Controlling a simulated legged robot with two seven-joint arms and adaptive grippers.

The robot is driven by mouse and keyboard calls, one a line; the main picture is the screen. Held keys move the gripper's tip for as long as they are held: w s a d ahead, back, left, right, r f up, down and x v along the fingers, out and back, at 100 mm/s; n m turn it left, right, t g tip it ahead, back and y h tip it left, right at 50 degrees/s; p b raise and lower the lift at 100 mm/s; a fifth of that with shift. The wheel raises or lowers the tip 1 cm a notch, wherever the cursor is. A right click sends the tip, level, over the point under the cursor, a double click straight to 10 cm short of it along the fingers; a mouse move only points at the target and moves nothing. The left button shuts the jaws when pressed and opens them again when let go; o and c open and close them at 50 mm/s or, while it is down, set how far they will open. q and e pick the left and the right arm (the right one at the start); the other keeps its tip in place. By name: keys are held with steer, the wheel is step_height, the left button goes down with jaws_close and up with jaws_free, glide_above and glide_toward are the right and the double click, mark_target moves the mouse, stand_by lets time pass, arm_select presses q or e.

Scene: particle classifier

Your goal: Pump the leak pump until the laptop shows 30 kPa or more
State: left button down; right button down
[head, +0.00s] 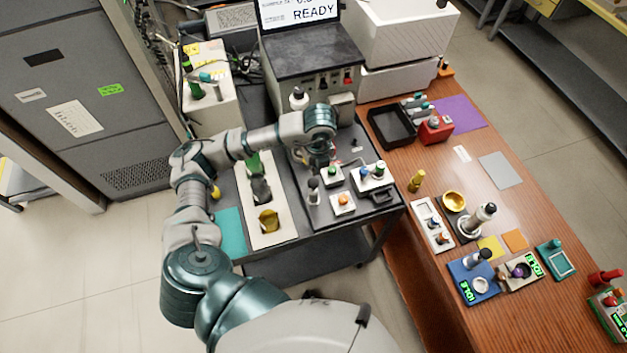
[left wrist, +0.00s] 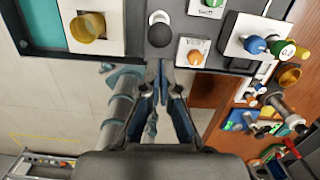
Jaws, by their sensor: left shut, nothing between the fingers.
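The laptop (head: 298,12) stands at the top of the head view; its screen reads READY, with a number above it cut off by the frame edge. A black ball knob (head: 313,184), which looks like the leak pump's handle, stands upright on the dark cart panel; it also shows in the left wrist view (left wrist: 160,34). A white box with an orange button (head: 343,202), labelled VENT in the left wrist view (left wrist: 193,50), is beside it. My left gripper (head: 322,164) is shut and empty above the panel; its fingertips (left wrist: 162,64) appear just short of the knob, contact unclear.
A white box with green and blue knobs (head: 369,174) sits right of the knob. A pale tray (head: 262,234) with a yellow cup (head: 268,221) lies left. The wooden table (head: 480,140) at right holds several instruments. A grey instrument (head: 315,72) stands behind.

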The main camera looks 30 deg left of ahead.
mark_target(315, 185)
arm_select(q)
steer(key=shift+w+a+f+b, duration=0.1)
steer(key=shift+a+f+b, duration=0.05)
steer(key=shift+f+b, duration=1.35)
steer(key=shift+w+a+f+b, duration=0.15)
steer(key=shift+f+b, duration=0.7)
steer(key=shift+f, duration=1.15)
step_height(315, 185, down, 4)
steer(key=b, duration=0.3)
steer(key=shift+r, duration=0.35)
steer(key=shift+s+d+r+p, duration=0.1)
steer(key=shift+s+d+p, duration=0.1)
steer(key=shift+p, duration=0.2)
steer(key=shift+s+d+r+p, duration=0.25)
steer(key=shift+s+d, duration=0.15)
steer(key=shift+d, duration=0.15)
steer(key=shift+s+d+r+p, duration=0.15)
steer(key=shift+s+d+p, duration=0.1)
steer(key=shift+s+d, duration=0.2)
steer(key=shift+w+d, duration=0.1)
